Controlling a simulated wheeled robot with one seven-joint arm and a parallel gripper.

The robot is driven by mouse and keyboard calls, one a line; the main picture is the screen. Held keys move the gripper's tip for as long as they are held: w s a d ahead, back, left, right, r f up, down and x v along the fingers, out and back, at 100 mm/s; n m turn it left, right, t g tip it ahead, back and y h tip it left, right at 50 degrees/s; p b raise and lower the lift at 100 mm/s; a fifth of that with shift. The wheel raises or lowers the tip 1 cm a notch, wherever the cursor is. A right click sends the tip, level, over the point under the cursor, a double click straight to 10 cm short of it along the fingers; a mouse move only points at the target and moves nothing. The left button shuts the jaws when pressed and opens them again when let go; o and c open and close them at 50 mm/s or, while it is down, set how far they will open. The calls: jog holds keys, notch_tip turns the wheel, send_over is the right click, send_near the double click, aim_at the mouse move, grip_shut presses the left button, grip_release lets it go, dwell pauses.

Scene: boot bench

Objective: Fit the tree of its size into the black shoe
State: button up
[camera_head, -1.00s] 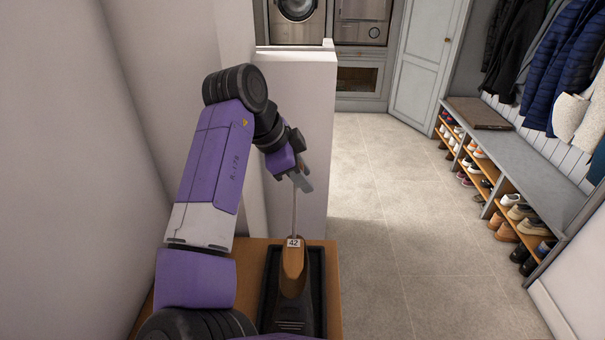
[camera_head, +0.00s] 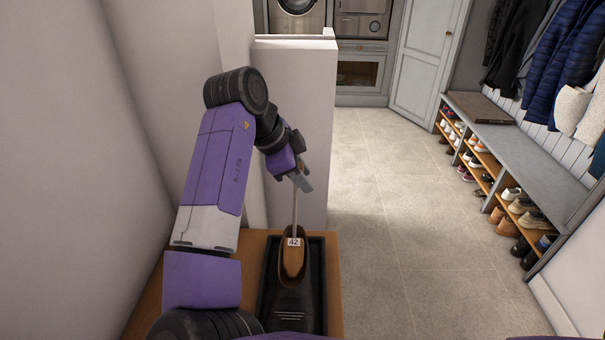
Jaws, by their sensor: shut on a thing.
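The black shoe (camera_head: 296,302) rests on a black tray (camera_head: 319,287), its toe toward the bottom of the picture and its opening away from it. A wooden shoe tree (camera_head: 291,262) with a white "42" label sits in the shoe's opening, with brown wood showing inside the dark collar. A thin pale rod (camera_head: 295,215) rises from the tree to my gripper (camera_head: 302,180). My gripper is shut on the upper end of the rod, above the heel end of the shoe. The inside of the shoe around the tree's front is hidden.
The tray lies on a wooden surface (camera_head: 333,318) beside a white half wall (camera_head: 305,120). A bench (camera_head: 535,160) with shoes on shelves below runs along the right, under hanging coats (camera_head: 560,65). The tiled floor (camera_head: 400,215) between is clear.

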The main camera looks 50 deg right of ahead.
jog(key=shift+f+b, duration=0.3)
jog(key=shift+f, duration=0.3)
jog(key=shift+s+f, duration=0.1)
jog(key=shift+f, duration=0.05)
dwell(0.4)
jog(key=shift+s+a+f+g+y, duration=0.2)
jog(key=shift+a+f, duration=0.1)
jog(key=shift+f, duration=0.3)
jog(key=shift+s+a+f+g+y, duration=0.15)
jog(key=shift+a+f+g+y, duration=0.1)
jog(key=shift+f, duration=0.35)
jog(key=shift+s+a+f, duration=0.1)
jog(key=shift+f, duration=0.05)
dwell(0.3)
jog(key=shift+s+a+f+y, duration=0.35)
jog(key=shift+s+a+f, duration=0.15)
jog(key=shift+a+f, duration=0.25)
jog(key=shift+d, duration=0.1)
